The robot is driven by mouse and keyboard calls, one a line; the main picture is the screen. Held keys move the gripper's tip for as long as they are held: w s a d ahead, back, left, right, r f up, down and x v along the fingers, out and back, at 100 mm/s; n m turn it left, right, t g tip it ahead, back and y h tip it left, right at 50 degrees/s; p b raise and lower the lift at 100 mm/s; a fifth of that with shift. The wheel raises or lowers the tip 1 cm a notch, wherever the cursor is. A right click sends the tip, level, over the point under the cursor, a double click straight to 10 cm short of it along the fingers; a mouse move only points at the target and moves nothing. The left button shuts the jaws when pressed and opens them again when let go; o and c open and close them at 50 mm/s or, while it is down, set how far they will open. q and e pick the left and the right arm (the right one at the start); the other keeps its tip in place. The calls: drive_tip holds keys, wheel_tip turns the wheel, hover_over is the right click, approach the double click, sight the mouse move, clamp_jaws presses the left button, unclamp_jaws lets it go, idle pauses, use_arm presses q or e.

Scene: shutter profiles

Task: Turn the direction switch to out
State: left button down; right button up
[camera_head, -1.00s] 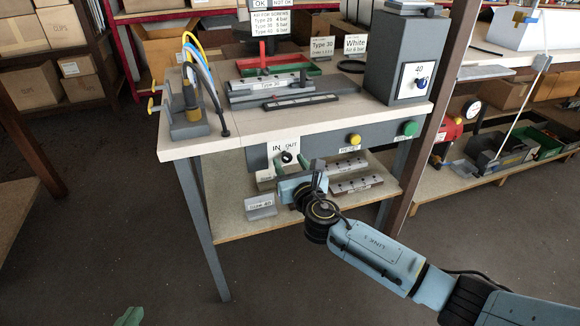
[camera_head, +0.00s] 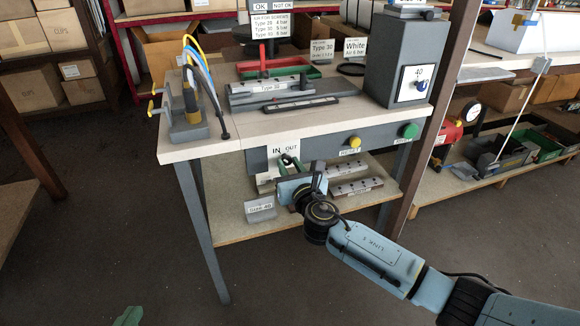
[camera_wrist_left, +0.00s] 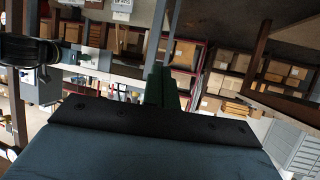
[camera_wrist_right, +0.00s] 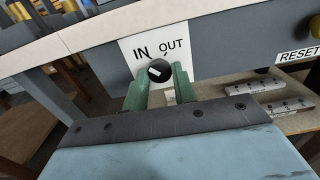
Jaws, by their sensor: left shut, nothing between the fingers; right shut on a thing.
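The direction switch is a round black knob (camera_wrist_right: 159,71) with a white mark, on a white plate (camera_wrist_right: 140,50) lettered IN and OUT. The plate is on the grey front panel of the workbench. My right gripper (camera_wrist_right: 161,88) has its green fingers on either side of the knob and is shut on it. My left gripper (camera_wrist_left: 162,88) is shut and empty. In the head view only its green tip (camera_head: 130,316) shows at the bottom edge, far from the switch.
A yellow button (camera_head: 354,141) and a green button (camera_head: 409,131) sit right of the switch on the panel. A lower shelf (camera_head: 235,222) with metal profiles and a Size 40 block (camera_head: 260,208) lies below. Open floor is left of the bench.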

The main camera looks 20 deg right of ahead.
drive_tip(key=m, duration=0.5)
drive_tip(key=shift+f, duration=0.1)
drive_tip(key=m, duration=0.4)
drive_tip(key=shift+m, duration=0.4)
drive_tip(key=m, duration=0.3)
drive_tip(key=shift+a, duration=0.1)
drive_tip(key=m, duration=0.2)
drive_tip(key=shift+m, duration=0.4)
use_arm(q)
drive_tip(key=shift+w+r+t, duration=0.2)
drive_tip(key=shift+r+t, duration=0.1)
drive_tip(key=shift+r, duration=0.05)
use_arm(e)
drive_tip(key=shift+m, duration=1.1)
use_arm(q)
drive_tip(key=shift+f, duration=0.1)
drive_tip(key=shift+s+d, duration=0.1)
use_arm(e)
drive_tip(key=o, duration=1)
